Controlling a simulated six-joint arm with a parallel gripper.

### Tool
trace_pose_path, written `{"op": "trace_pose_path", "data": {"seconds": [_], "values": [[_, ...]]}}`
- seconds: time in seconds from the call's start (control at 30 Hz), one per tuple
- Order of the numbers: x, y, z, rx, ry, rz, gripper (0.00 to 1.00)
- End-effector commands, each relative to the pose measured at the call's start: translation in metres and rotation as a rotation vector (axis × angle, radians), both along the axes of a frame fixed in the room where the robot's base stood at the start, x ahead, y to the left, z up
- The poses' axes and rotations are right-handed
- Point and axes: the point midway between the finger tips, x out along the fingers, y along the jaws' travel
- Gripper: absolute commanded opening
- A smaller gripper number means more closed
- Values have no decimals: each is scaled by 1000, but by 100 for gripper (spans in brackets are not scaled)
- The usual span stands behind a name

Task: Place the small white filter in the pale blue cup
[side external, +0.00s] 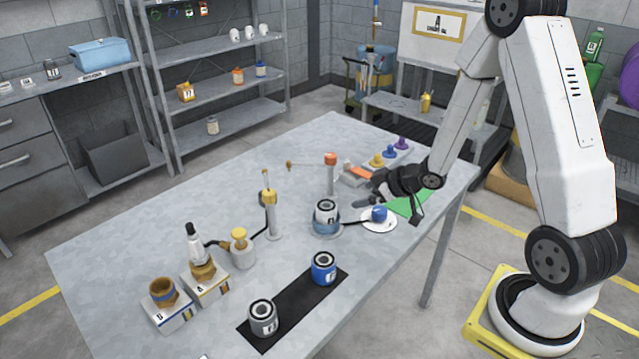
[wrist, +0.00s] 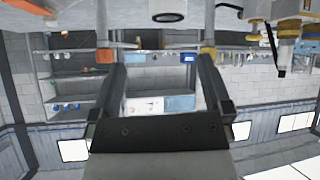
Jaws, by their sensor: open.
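A small white filter (side external: 326,211) with a dark ring on top stands upright in the pale blue cup (side external: 326,229) near the middle of the table in the side view. Its lower part is hidden by the cup wall. Another white filter (side external: 263,319) stands on a black mat at the front. My gripper (side external: 388,207) is to the right of the cup, low above the table, apart from the filter. In the wrist view my gripper (wrist: 160,70) is open with nothing between its fingers.
A blue filter (side external: 323,268) shares the black mat (side external: 290,303). A white plate (side external: 380,226) bearing a blue object (side external: 379,213) lies right of the cup, close to my gripper. Posts (side external: 270,213) and oil cans stand left. The table's far left is clear.

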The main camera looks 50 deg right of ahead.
Motion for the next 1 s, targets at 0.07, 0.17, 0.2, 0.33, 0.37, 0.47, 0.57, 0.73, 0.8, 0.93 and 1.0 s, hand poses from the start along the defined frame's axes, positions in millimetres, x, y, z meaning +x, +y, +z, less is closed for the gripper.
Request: {"op": "trace_pose_path", "data": {"seconds": [0.07,0.17,0.2,0.33,0.37,0.47,0.57,0.73,0.8,0.93,1.0], "values": [[0,8,8,-37,49,-31,100],[-5,17,16,-75,124,-82,100],[-8,21,19,-85,154,-103,100],[-23,38,29,-104,257,-162,100],[-27,43,31,-105,281,-174,100],[-44,60,38,-101,366,-209,100],[-63,79,44,-82,452,-235,100],[-94,109,52,-41,583,-253,100],[-104,118,55,-26,621,-255,100],[-115,127,57,-7,665,-255,100],[-118,129,57,-4,675,-255,100]]}}
